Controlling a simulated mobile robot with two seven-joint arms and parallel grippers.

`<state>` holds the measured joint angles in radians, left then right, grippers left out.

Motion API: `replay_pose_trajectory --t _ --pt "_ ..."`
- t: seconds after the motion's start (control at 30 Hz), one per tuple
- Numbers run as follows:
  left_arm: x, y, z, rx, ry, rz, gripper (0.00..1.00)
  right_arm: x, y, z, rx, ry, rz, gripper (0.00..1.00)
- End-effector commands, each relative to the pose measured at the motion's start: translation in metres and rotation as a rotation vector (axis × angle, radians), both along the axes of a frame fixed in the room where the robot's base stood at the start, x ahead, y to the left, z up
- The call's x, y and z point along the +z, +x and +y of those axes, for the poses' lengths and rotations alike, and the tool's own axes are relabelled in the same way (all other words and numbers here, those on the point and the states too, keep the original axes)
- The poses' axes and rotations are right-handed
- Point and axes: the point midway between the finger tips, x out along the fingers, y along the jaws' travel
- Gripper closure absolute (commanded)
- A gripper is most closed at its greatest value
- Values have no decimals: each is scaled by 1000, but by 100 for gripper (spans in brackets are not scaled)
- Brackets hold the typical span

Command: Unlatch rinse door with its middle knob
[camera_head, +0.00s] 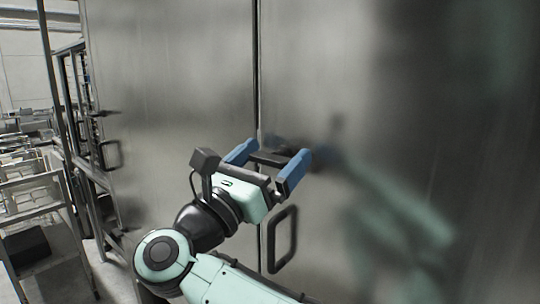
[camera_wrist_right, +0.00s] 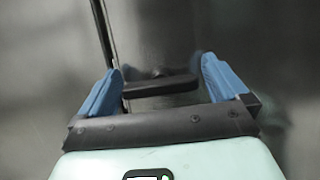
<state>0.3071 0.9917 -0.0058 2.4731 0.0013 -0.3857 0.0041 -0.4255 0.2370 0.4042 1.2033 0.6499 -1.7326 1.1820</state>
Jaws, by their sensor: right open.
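My right gripper (camera_head: 274,151) is open in front of a brushed-steel door (camera_head: 330,60), just right of the vertical seam. The door's dark middle knob (camera_head: 268,159), a short horizontal bar, shows between the blue fingers. In the right wrist view the same knob (camera_wrist_right: 160,87) lies crosswise between the open fingers (camera_wrist_right: 160,66). The fingers stand at either end of the bar and do not close on it. Whether a finger touches it I cannot tell. My left gripper is out of view.
A dark loop handle (camera_head: 282,240) sits lower on the door, below my gripper. Another steel panel (camera_head: 170,80) stands left of the seam, with a loop handle (camera_head: 110,155) and a small latch (camera_head: 103,113) near its left edge. Metal racks (camera_head: 30,190) stand at far left.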

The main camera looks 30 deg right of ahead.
Motion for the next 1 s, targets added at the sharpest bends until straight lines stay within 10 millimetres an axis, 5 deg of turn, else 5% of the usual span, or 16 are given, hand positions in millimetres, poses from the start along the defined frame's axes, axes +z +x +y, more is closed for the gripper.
replay_pose_trajectory --t 0.1,0.27,0.67,1.0 --pt "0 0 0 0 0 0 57 0 0 0 0 0 0 0" --pt "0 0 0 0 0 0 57 0 0 0 0 0 1 49" --pt "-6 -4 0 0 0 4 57 -1 0 0 -1 -23 55 49" --pt "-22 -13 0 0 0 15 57 -2 0 0 1 -117 284 50"
